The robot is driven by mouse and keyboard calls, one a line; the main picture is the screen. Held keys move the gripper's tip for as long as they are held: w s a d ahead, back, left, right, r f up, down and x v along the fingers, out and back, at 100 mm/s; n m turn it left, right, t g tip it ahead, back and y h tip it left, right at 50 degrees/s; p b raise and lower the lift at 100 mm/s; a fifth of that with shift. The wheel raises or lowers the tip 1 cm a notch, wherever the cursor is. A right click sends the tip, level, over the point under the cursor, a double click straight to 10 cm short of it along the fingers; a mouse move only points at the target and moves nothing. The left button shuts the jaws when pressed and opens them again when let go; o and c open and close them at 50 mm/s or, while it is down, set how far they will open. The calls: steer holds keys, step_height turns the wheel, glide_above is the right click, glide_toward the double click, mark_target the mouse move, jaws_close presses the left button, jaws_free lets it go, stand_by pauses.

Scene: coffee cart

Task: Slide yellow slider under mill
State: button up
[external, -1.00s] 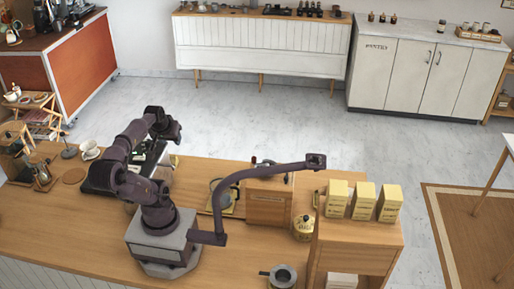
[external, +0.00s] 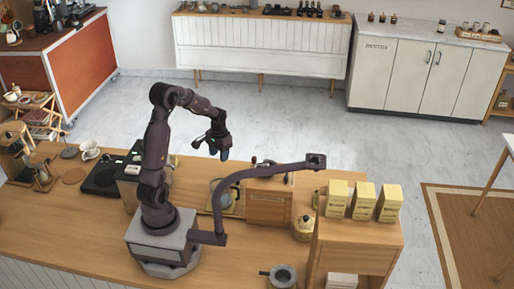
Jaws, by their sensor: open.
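My gripper (external: 219,152) is raised in the air above the back edge of the wooden counter (external: 60,225), fingers pointing down, open and empty. A wooden box with a drawer-like front and dark parts on top (external: 268,205) stands on the counter to the right of the gripper; it may be the mill, but I cannot be sure. A glass vessel on a flat yellowish base (external: 229,209) stands just left of it. I cannot make out for certain which thing is the yellow slider.
A small yellow pot (external: 304,228) stands right of the wooden box. Yellow packs (external: 362,201) stand on a wooden shelf unit (external: 355,235) at right. A dark device (external: 100,178) and a white cup (external: 89,149) are at left. A grey pan (external: 282,276) is at the front.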

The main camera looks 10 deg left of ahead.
steer(key=w+d+f+m, duration=0.3)
steer(key=w+d+f, duration=0.2)
steer(key=d, duration=0.1)
steer(key=f, duration=1.3)
steer(key=shift+a, duration=0.25)
jaws_close()
